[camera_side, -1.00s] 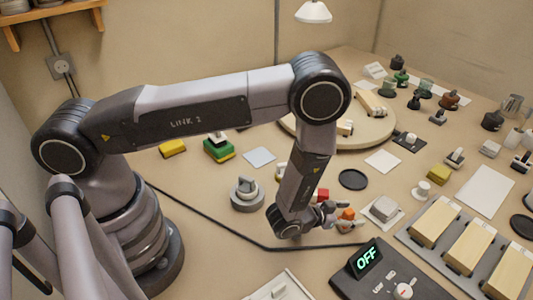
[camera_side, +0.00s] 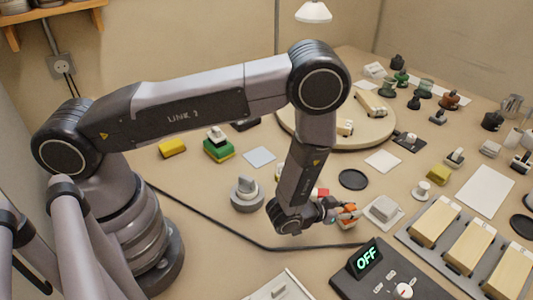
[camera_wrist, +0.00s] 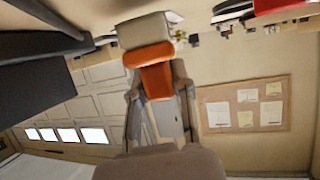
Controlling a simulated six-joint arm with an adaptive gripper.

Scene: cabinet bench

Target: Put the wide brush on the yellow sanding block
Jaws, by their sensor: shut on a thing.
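My gripper (camera_side: 338,212) is low over the bench, pointing right in the side view. It is shut on an orange thing (camera_side: 348,210), likely the wide brush. In the wrist view the orange piece (camera_wrist: 156,80) sits between my fingers, narrow near me and wider at its far end. A cream block-like part (camera_wrist: 146,30) shows just past it; I cannot tell whether it belongs to the brush. Two plain yellow blocks lie in the side view: one at the left (camera_side: 172,147) and one at the right (camera_side: 438,174). I cannot tell which is the sanding block.
A pale block on a white square (camera_side: 384,209) is just right of my gripper. The OFF display box (camera_side: 366,259) is in front. A red block (camera_side: 322,193) is close behind. A round wooden board (camera_side: 372,136) and a black disc (camera_side: 353,180) lie farther back.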

